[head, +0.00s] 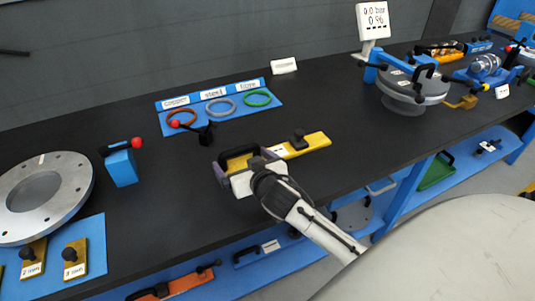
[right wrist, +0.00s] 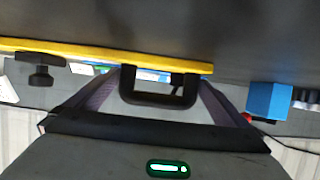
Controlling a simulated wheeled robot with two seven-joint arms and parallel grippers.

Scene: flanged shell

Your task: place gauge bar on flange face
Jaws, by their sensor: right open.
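The gauge bar (head: 308,146) is a long yellow bar with a black knob and a black handle, lying on the dark bench. My right gripper (head: 243,165) is open at the bar's left end, by the handle. In the right wrist view the black handle (right wrist: 160,100) shows between the spread fingers, and the yellow bar (right wrist: 110,56) runs across behind it. Whether a finger touches the handle I cannot tell. A grey flange ring (head: 72,185) lies at the left with a bare upper face. My left gripper is not in view.
A blue board with coloured rings (head: 221,109) lies behind the bar. A blue block with a red-knobbed lever (head: 121,166) stands beside the flange. Yellow tagged pieces (head: 75,260) sit at front left. A clamped round assembly (head: 405,88) stands at right. Bench between block and gripper is clear.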

